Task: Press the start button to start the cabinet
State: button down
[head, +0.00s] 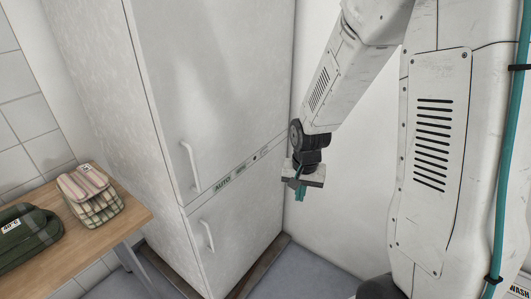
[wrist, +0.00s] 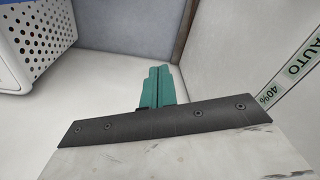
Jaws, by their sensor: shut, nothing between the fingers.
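The cabinet (head: 225,90) is tall and white, with an upper and a lower door, each with a white handle. A narrow control strip (head: 232,176) runs between the doors, with "AUTO", a small label and a small dark round spot (head: 254,158) that looks like a button. I cannot read whether it is the start button. My gripper (head: 300,195) has teal fingers, closed together and empty, to the right of the strip and apart from it. In the wrist view the fingers (wrist: 158,75) point away; the strip (wrist: 290,77) with "AUTO" and "40%" is at right. No button shows there.
A wooden table (head: 130,213) at left holds a striped folded cloth bundle (head: 90,193) and a green one (head: 27,237). A white wall stands close right of the cabinet. A white perforated basket (wrist: 45,40) is at upper left in the wrist view.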

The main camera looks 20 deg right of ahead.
aim_at(265, 151)
jog(key=w+d+f+m+t+h, duration=0.1)
jog(key=w+d+f+m+t, duration=0.25)
jog(key=w+f+m, duration=0.45)
jog(key=w+d+f+m+t+h, duration=0.1)
jog(key=w+d+f+m+t, duration=0.4)
jog(key=f, duration=0.6)
jog(key=w+r+m+t+h, duration=0.2)
jog(key=w+r+m+t, duration=0.5)
jog(key=r+m+t, duration=0.2)
notch_tip(265, 151, up, 2)
jog(key=shift+w+r+h, duration=0.1)
jog(key=shift+w+h, duration=0.25)
jog(key=shift+h, duration=0.05)
jog(key=w+a, duration=0.4)
jog(key=w, duration=0.3)
jog(key=shift+w+a, duration=0.25)
jog(key=shift+w, duration=0.05)
jog(key=shift+a, duration=0.1)
dwell(0.3)
jog(key=shift+w+a, duration=0.15)
jog(key=shift+w, duration=0.15)
